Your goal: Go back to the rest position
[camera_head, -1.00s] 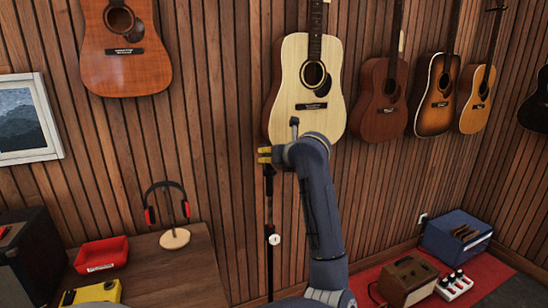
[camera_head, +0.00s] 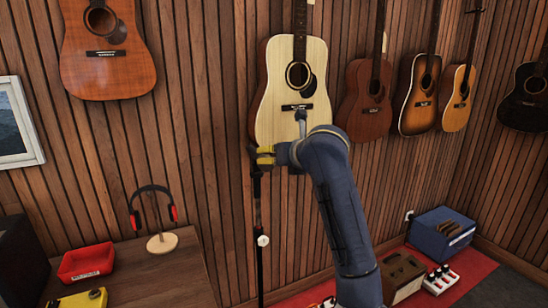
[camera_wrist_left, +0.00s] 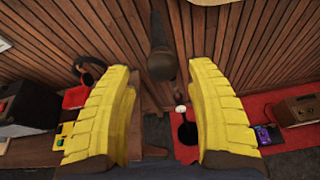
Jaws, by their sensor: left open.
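My left gripper (camera_head: 262,155) is at the middle of the head view, its yellow fingers in front of the pale guitar. In the left wrist view its two yellow fingers (camera_wrist_left: 162,110) are spread wide, with nothing held between them. A dark microphone (camera_wrist_left: 161,48) shows beyond the gap between the fingertips. Its thin black stand (camera_head: 260,240) shows below the gripper in the head view. The gripper hides the stand's top there, and I cannot tell how far apart they are. My right gripper is in neither view.
A wooden table (camera_head: 165,280) at lower left bears red-and-black headphones (camera_head: 152,205) on a stand, a red tray (camera_head: 86,262) and a yellow pedal (camera_head: 80,299). Several guitars, one of them pale (camera_head: 290,90), hang on the slatted wall. A blue case (camera_head: 442,233) and an amplifier (camera_head: 402,275) stand at lower right.

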